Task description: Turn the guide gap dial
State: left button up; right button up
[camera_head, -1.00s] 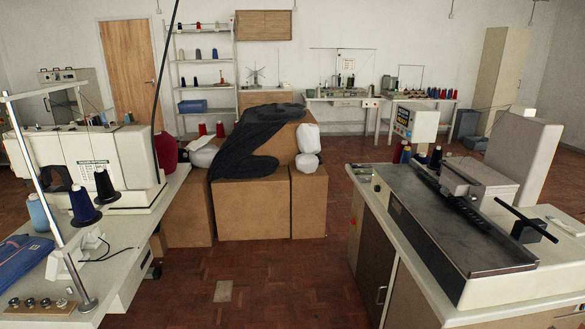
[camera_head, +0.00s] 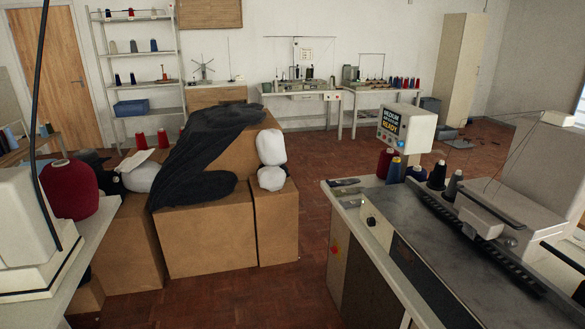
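A small black knob (camera_head: 371,221), which may be the guide gap dial, sits on a pale plate at the near-left end of the buttonhole machine (camera_head: 437,260) on the right. The machine has a long dark bed, with a black toothed guide rail (camera_head: 480,247) along it. A white display box (camera_head: 407,128) behind the bed shows text that includes "MEDIUM" and "READY". Any marking on the knob is too small to read. Neither gripper is in view.
Thread cones (camera_head: 437,174) stand behind the bed. A white machine (camera_head: 30,235) is at left. Floor (camera_head: 305,285) shows between.

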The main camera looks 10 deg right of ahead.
aim_at(371, 222)
jog(key=i+z, duration=0.1)
jog(key=i, duration=1.3)
jog(key=i+z, duration=0.35)
jog(key=i+j+z, duration=0.1)
jog(key=i+z, duration=0.3)
jog(key=i, duration=0.15)
jog(key=i+j+z, duration=0.35)
jog(key=i+l+z, duration=0.1)
jog(key=i, duration=0.25)
jog(key=i+l+z, duration=0.1)
jog(key=i, duration=0.25)
